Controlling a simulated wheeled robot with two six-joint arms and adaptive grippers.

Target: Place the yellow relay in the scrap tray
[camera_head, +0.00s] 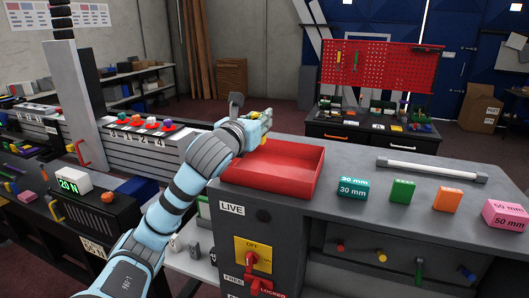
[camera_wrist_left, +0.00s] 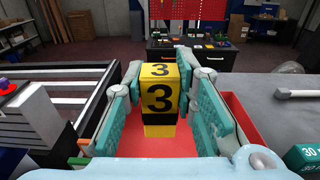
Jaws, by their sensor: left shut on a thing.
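The yellow relay (camera_wrist_left: 160,92) is a tall block with a black 3 on its front and top and a dark band lower down. It stands upright between the teal finger pads of my left gripper (camera_wrist_left: 166,84), which is shut on it. In the wrist view the tray (camera_wrist_left: 243,125) shows red below and behind the relay. I cannot tell whether the relay touches the tray floor. My right gripper is not in view.
The tray sits on a grey cabinet (camera_head: 345,235). To its right are a teal 30 mm block (camera_head: 353,188), a green block (camera_head: 402,192), an orange block (camera_head: 446,201), a pink block (camera_head: 503,214) and a white bar handle (camera_head: 430,170). A rail with numbered slots (camera_head: 140,137) is at left.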

